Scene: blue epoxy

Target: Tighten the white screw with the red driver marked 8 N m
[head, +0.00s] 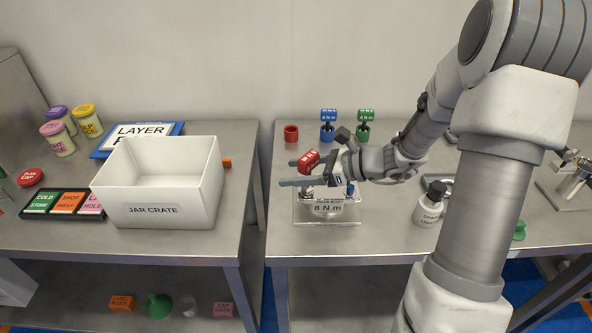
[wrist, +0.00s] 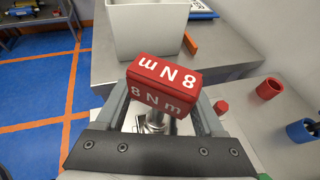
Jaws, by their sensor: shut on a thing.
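My gripper (head: 288,173) is shut on the red driver (head: 309,160). In the wrist view, the red handle (wrist: 160,86) sits between the two fingers, with "8 N m" on two faces. The driver is above the work fixture (head: 328,221), which carries an "8 N m" label. A metal part (wrist: 153,123) shows below the handle in the wrist view. The white screw cannot be made out; my gripper and the handle cover that spot, so I cannot tell whether the driver tip touches it.
An empty red holder (head: 291,133) stands behind, beside the blue driver (head: 328,122) and green driver (head: 365,122) in their holders. A white bottle (head: 430,206) stands to the right. The jar crate (head: 152,211) is on the left table, across a gap.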

